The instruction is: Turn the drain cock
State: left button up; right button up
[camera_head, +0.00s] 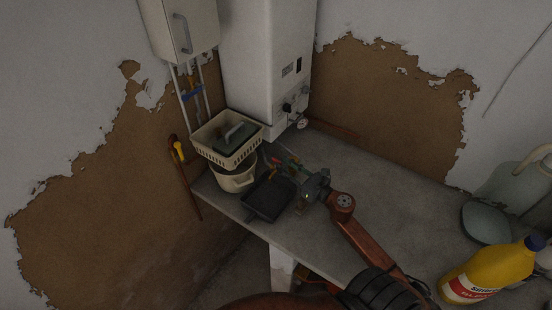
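My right gripper (300,177) reaches in from the lower right, low over the worktop in front of the white boiler (264,60). A small fitting with red and green parts (278,168), which looks like the drain cock, sits just beyond its fingertips, below the boiler. The fingers overlap this small area, so I cannot tell whether they touch the cock or how far they are closed. A dark shallow tray (265,204) lies beside and below the gripper. My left gripper is out of view.
A cream pot (234,181) carries a cream basket (206,150) left of the tray. The worktop (400,205) between is mostly clear.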

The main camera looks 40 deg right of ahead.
aim_at(277, 160)
jog(key=shift+w+a+p, duration=0.2)
jog(key=shift+w+p, duration=0.15)
jog(key=shift+w, duration=1.8)
jog(key=shift+c, duration=0.2)
grip_shut()
